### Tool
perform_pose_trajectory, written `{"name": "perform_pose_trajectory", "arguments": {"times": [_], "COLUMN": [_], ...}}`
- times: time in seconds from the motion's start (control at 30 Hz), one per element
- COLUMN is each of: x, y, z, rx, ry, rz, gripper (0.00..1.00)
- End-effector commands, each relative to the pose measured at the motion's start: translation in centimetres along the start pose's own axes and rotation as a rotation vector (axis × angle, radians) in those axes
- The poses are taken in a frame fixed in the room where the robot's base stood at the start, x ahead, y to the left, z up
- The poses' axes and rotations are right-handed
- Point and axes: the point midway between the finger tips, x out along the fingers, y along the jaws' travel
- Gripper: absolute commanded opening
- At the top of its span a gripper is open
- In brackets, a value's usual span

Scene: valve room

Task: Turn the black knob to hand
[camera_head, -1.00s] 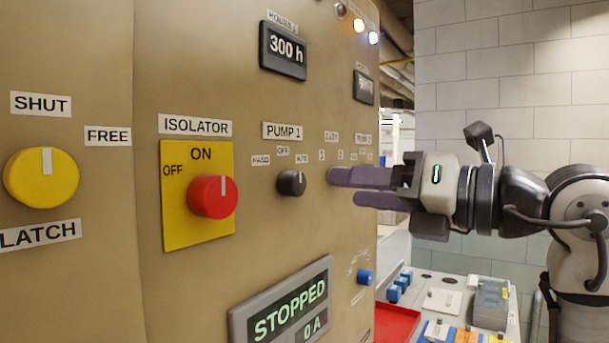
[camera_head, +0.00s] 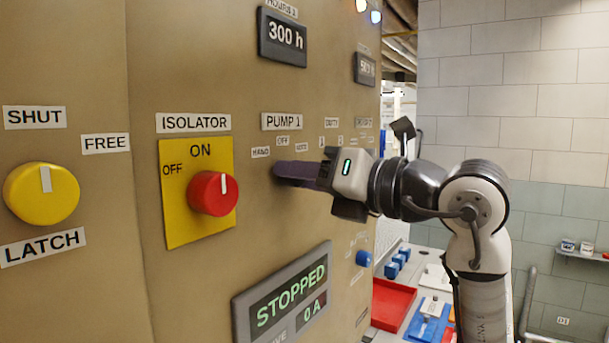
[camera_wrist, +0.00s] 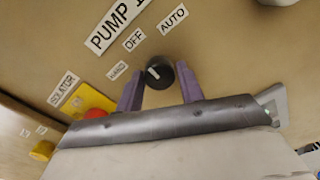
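The black knob (camera_wrist: 159,73) sits on the tan panel under the PUMP 1 label in the wrist view. Its white mark points up and left, roughly toward the OFF label (camera_wrist: 133,40). The HAND label (camera_wrist: 117,70) is left of the knob and the AUTO label (camera_wrist: 173,18) is up and right. My gripper (camera_head: 279,171) is at the panel below the PUMP 1 label and hides the knob in the head view. Its purple fingers are open, one on each side of the knob in the wrist view. I cannot tell whether they touch it.
The red isolator knob (camera_head: 212,193) on its yellow plate is close left of my gripper. The yellow latch knob (camera_head: 41,193) is further left. The STOPPED display (camera_head: 284,299) projects below. A blue knob (camera_head: 363,258) is lower right, above a bench with a red tray (camera_head: 393,304).

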Motion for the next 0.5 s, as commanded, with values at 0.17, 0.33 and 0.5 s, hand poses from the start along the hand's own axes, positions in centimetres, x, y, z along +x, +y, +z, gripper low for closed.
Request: {"name": "perform_pose_trajectory", "arguments": {"times": [0.17, 0.33, 0.5], "x": [-0.02, -0.03, -0.03], "y": [-0.01, -0.03, -0.12], "z": [0.02, 0.0, -0.09], "rx": [0.0, -0.004, -0.041], "ry": [0.0, 0.0, -0.001], "rz": [0.0, -0.001, -0.002], "gripper": [0.13, 0.09, 0.09]}}
